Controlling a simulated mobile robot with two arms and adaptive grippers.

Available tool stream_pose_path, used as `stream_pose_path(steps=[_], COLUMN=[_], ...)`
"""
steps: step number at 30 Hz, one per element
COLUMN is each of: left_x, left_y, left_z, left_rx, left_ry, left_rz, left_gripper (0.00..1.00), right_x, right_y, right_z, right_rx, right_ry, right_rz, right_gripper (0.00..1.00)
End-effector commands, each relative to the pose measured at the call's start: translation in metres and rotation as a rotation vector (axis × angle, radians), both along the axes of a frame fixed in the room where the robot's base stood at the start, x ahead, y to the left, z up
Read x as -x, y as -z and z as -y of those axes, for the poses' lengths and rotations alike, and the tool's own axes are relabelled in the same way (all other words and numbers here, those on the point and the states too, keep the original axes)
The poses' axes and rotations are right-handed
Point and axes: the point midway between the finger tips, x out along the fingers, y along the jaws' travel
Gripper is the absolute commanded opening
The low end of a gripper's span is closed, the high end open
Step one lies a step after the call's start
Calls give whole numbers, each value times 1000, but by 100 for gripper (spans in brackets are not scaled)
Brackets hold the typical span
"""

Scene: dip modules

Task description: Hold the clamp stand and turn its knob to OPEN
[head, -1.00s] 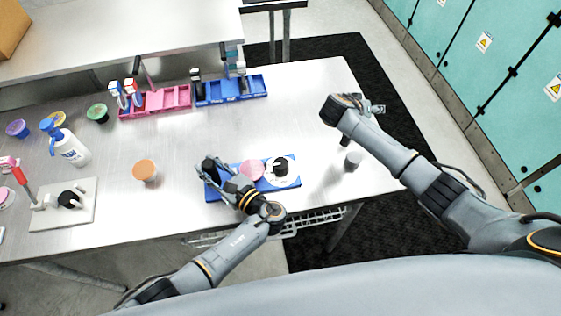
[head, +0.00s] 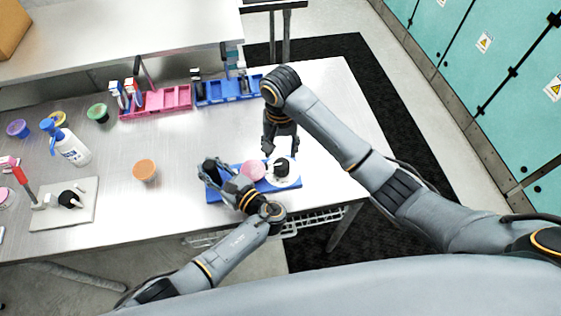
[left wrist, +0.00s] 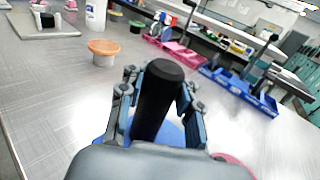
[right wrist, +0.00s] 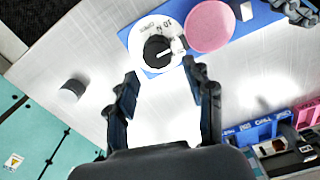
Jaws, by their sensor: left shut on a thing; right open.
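The clamp stand has a blue base (head: 264,187) near the table's front edge, with a pink disc (head: 253,170) and a white dial (head: 291,178). On the dial sits a black knob (head: 282,168). In the right wrist view the knob (right wrist: 157,50) has a pale pointer aimed at the picture's right; the dial lettering is too small to read surely. My left gripper (head: 212,172) is shut on the stand's black post (left wrist: 158,100), at the base's left end. My right gripper (right wrist: 160,76) is open and empty, close to the knob, apart from it.
Pink (head: 170,100) and blue (head: 225,92) trays stand at the back. An orange-topped cup (head: 145,170) is left of the stand. A white bottle (head: 72,150) and a grey plate (head: 60,215) with a black knob are further left.

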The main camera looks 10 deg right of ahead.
Motion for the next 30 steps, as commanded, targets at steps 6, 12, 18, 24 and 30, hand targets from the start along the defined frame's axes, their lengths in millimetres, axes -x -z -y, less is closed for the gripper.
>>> stream_pose_path(steps=[6, 12, 18, 24, 30], left_x=[1, 1, 0, 0, 0], left_y=[1, 1, 1, 1, 1], left_z=[1, 1, 1, 1, 1], left_rx=[0, 1, 1, 1, 2], left_ry=[2, 2, 2, 2, 3], left_rz=[-2, -3, -3, -3, -2], left_gripper=[0, 0, 0, 0, 0], right_x=[1, 0, 0, 0, 0], right_y=[44, 68, 74, 74, 74], right_z=[1, 1, 0, 0, 0], right_rx=[3, 2, 1, 1, -1], right_ry=[0, 1, 0, 0, 0], right_rz=[-3, 0, 1, 1, 2], right_gripper=[52, 52, 52, 50, 11])
